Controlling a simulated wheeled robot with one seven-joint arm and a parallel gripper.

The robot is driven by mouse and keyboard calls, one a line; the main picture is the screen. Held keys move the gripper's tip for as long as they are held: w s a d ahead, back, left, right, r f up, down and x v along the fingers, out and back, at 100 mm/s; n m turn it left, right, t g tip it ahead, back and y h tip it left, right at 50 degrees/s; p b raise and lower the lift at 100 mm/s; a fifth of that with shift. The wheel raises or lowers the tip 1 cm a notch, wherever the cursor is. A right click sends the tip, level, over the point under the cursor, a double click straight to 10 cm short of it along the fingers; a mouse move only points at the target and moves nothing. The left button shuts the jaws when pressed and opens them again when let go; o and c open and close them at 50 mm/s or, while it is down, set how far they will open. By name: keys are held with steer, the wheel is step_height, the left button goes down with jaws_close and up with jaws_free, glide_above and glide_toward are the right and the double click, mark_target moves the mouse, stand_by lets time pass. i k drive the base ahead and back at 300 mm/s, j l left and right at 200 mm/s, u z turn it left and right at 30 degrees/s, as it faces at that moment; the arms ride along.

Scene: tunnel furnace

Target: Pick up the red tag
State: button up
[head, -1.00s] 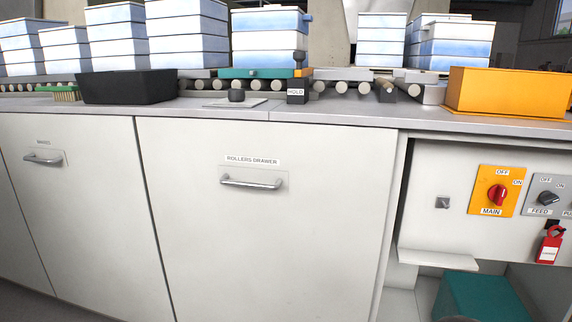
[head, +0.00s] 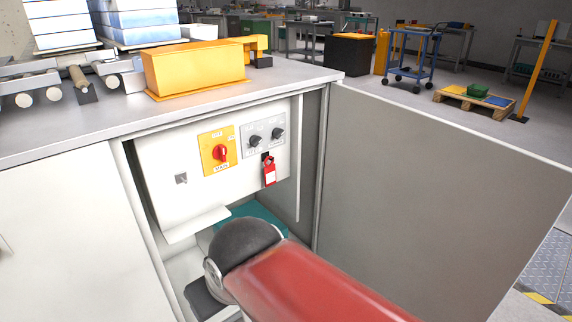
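The red tag (head: 269,174) hangs on the control panel (head: 193,202) in the open bay under the counter. It hangs below the two black knobs of the grey switch plate (head: 264,138), with a small red loop at its top and a pale label on its front. The yellow plate (head: 218,151) with a red rotary switch is to its left. My red and dark arm reaches in from the bottom right, below the tag.
A small white ledge (head: 196,224) sticks out below the panel. A teal box (head: 252,212) sits low in the bay, partly behind my arm. A grey door panel (head: 430,190) stands open at the right. An orange box (head: 195,70) stands on the counter above.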

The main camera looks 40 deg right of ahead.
mark_target(269, 170)
steer(key=z, duration=1)
